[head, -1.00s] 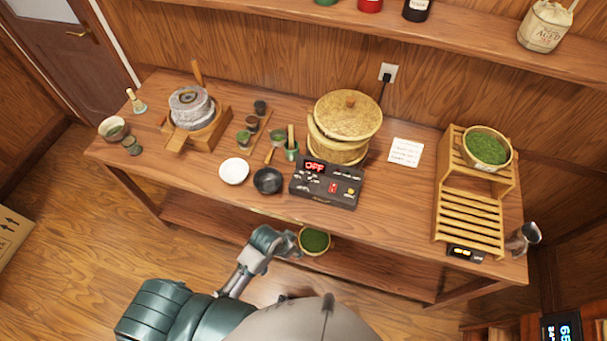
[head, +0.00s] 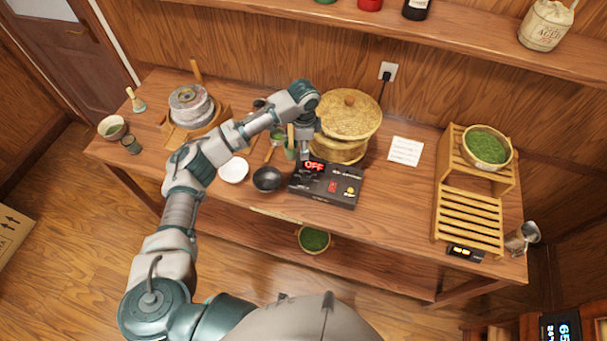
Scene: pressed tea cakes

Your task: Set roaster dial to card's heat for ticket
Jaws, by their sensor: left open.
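The roaster's black control panel (head: 322,190) sits at the table's front middle, with a red display reading OFF, a red switch and a yellow button. The bamboo-lidded steamer (head: 348,117) stands behind it. A white card (head: 405,151) lies flat to the right; its writing is too small to read. My left gripper (head: 302,158) is open and points down at the panel's back left corner, beside the display. I cannot tell whether it touches the panel. I cannot make out the dial or a ticket. My right gripper is out of view.
A white bowl (head: 233,170) and a black bowl (head: 267,179) stand left of the panel. A stone mill (head: 190,106) is further left. A wooden rack (head: 468,205) with a basket of green leaves (head: 487,147) stands at the right. The table around the card is clear.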

